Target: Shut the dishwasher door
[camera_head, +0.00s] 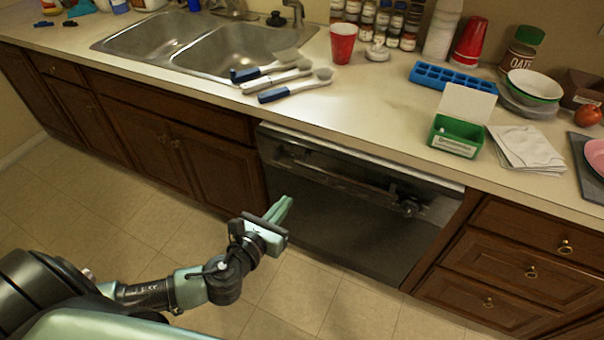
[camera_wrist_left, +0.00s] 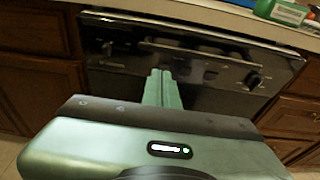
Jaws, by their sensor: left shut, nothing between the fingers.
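The dishwasher (camera_head: 335,225) is a dark, glossy unit under the counter, with a control strip, a handle bar and a round knob near its top. Its door stands upright, about flush with the cabinets; I cannot tell whether it is fully latched. It also fills the middle of the left wrist view (camera_wrist_left: 215,85). My left gripper (camera_head: 280,208) is shut and empty, in front of the door's left part, with its green fingers pointing toward it. In the left wrist view the shut fingers (camera_wrist_left: 161,86) overlap the door; I cannot tell whether they touch it. My right gripper is not in view.
The counter (camera_head: 375,105) above holds a double sink (camera_head: 215,50), brushes (camera_head: 295,84), a red cup (camera_head: 343,43), a green box (camera_head: 457,136) and bowls (camera_head: 534,86). Drawers (camera_head: 520,268) flank the dishwasher on the right, cabinets on the left. The tiled floor (camera_head: 310,295) in front is clear.

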